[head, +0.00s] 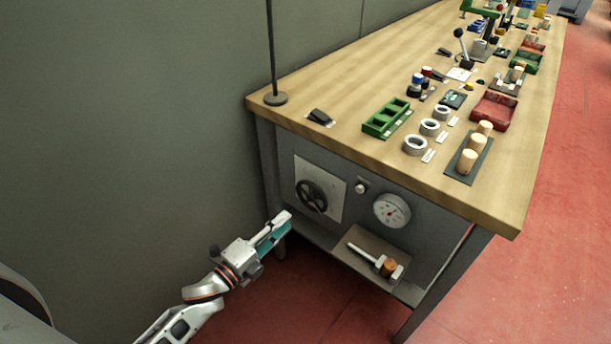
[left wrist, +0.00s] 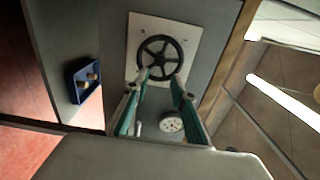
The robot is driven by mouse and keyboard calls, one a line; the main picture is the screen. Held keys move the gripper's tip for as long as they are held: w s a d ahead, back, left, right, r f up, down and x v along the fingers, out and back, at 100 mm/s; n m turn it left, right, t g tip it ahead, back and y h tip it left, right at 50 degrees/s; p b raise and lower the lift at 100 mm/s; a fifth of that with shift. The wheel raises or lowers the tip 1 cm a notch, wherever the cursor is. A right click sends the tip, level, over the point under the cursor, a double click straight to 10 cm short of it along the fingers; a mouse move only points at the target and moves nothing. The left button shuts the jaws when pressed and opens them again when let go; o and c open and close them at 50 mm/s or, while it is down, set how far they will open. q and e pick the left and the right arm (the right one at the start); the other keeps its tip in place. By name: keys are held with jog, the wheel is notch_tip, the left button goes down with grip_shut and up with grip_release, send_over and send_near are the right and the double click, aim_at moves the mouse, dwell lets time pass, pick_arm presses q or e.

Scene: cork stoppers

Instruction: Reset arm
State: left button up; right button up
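My left gripper (head: 281,222) is in front of the bench's lower front, left of the black handwheel (head: 312,195). In the left wrist view its two teal-padded fingers (left wrist: 155,86) are spread apart with nothing between them, so it is open and empty. The handwheel (left wrist: 160,57) shows beyond the fingertips on its pale plate. Three pale cork stoppers (head: 473,148) stand on a dark board (head: 457,171) on the bench top, far from the gripper. My right gripper is in neither view.
The wooden bench top (head: 350,95) carries green (head: 380,121) and red (head: 493,112) trays, rings and several small items. A pole (head: 275,97) stands at its left corner. A gauge (head: 391,210) and a low shelf (head: 358,238) are below. A blue tray (left wrist: 79,96) shows in the wrist view.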

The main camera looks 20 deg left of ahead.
pick_arm(q)
jog(key=s+d+f+n+g+y+p, duration=0.1)
jog(key=s+f+n+g+p, duration=0.1)
jog(key=s+n, duration=0.7)
jog(key=s+d+f+n+g+y+p, duration=0.2)
jog(key=s+n+g+p, duration=0.2)
jog(key=s, duration=1)
jog(key=n+p, duration=0.3)
jog(key=n, duration=0.2)
jog(key=shift+g+y, duration=0.3)
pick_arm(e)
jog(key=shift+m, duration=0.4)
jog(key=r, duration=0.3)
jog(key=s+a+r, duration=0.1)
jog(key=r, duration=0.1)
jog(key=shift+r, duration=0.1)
pick_arm(q)
jog(key=shift+d, duration=0.1)
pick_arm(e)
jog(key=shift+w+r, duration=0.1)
